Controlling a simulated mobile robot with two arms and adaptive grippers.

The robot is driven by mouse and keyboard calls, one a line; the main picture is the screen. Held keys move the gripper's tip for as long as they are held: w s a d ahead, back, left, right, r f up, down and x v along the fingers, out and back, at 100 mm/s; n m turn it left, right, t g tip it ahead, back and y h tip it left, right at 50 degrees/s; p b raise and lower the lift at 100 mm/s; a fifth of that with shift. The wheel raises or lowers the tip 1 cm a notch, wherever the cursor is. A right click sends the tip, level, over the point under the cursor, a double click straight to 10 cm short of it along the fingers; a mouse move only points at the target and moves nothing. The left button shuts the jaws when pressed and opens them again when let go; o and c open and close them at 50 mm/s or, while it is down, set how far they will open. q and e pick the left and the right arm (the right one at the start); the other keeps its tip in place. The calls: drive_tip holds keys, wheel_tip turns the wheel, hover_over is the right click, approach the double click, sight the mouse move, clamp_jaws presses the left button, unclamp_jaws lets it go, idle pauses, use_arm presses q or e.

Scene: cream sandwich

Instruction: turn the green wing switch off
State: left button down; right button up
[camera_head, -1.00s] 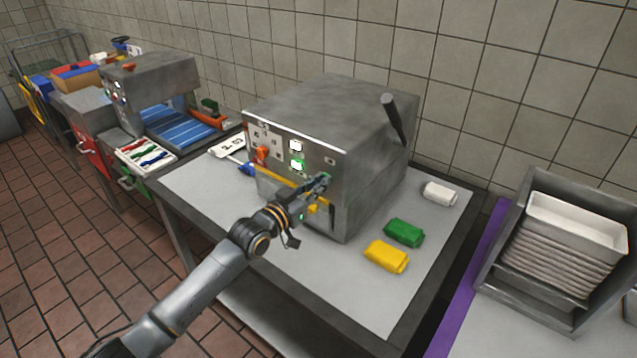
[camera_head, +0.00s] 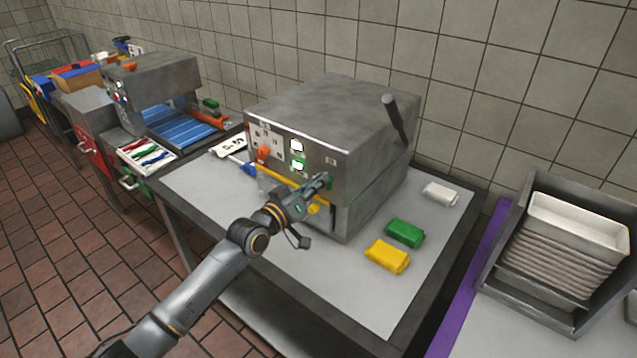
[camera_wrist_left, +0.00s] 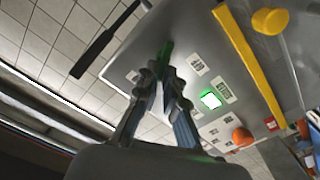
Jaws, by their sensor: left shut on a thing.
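The green wing switch (camera_wrist_left: 166,50) is on the front panel of the grey metal machine (camera_head: 330,110). In the wrist view it shows as a narrow green piece at the tips of my left gripper (camera_wrist_left: 163,75). The fingers are closed around it and hide part of it. In the head view my left gripper (camera_head: 318,184) touches the right side of the panel, and a bit of the green switch (camera_head: 330,183) shows beside the fingertips. A green-lit indicator (camera_head: 298,165) glows on the panel; it also shows in the wrist view (camera_wrist_left: 211,100). My right gripper is not in view.
An orange knob (camera_head: 262,153), a yellow bar (camera_head: 290,184) and a yellow knob (camera_head: 313,209) are near the gripper. A black lever (camera_head: 393,115) rises at the machine's right. Green (camera_head: 404,232), yellow (camera_head: 387,255) and white (camera_head: 440,193) packs lie on the table.

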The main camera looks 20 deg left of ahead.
use_arm(q)
drive_tip(key=n, duration=0.8)
drive_tip(key=f+n, duration=0.1)
drive_tip(key=n, duration=0.3)
drive_tip(key=shift+w+a, duration=0.15)
drive_tip(key=shift+a, duration=0.15)
drive_tip(key=shift+f, duration=0.1)
idle(0.3)
drive_tip(key=c, duration=1.5)
unclamp_jaws()
drive_tip(key=shift+o, duration=0.2)
drive_tip(key=v, duration=1.2)
